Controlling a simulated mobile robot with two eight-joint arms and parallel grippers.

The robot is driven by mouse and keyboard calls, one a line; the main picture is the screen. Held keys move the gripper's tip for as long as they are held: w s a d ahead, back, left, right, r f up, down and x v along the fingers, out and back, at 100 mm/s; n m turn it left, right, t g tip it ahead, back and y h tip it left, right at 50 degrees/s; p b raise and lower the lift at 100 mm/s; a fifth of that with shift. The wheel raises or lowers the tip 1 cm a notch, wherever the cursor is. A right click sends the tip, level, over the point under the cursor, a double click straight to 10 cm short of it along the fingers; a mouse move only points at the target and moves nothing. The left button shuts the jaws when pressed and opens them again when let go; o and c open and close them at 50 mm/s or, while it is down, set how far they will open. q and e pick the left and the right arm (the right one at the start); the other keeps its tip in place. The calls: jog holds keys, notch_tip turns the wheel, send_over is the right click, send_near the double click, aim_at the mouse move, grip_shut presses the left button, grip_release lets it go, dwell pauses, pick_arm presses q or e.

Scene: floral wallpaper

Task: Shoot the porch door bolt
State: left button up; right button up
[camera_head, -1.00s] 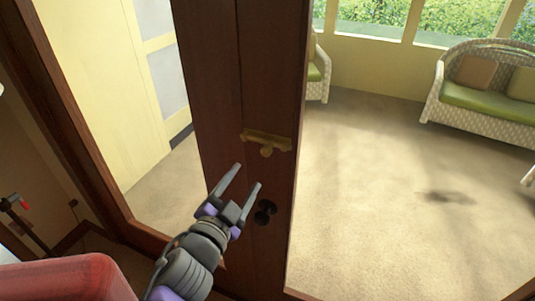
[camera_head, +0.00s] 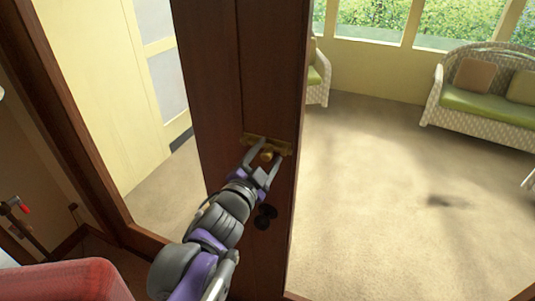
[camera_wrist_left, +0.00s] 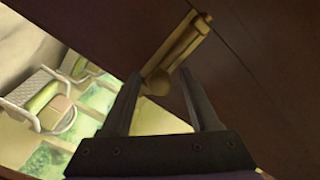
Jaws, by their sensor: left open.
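The porch door (camera_head: 215,80) is a dark wood panel in the middle of the head view. A brass bolt (camera_head: 283,149) is mounted across it near its right edge, with a small round knob (camera_head: 266,155) below the bar. My left gripper (camera_head: 265,160) is open at the bolt, with one finger on each side of the knob. The wrist view shows the bolt (camera_wrist_left: 187,42) running up from the knob (camera_wrist_left: 157,82), which lies between the two fingertips. I cannot tell whether either finger touches it. My right gripper is not in view.
A dark door handle (camera_head: 265,215) sits below the bolt, close to my left wrist. A red padded thing (camera_head: 70,282) is at the lower left. Beyond the door lie open carpet (camera_head: 390,200) and a white wicker sofa (camera_head: 485,115) with green cushions.

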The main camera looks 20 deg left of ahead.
pick_arm(q)
jog(key=shift+w, duration=0.15)
jog(key=c, duration=1)
jog(key=shift+w+r, duration=0.1)
dwell(0.8)
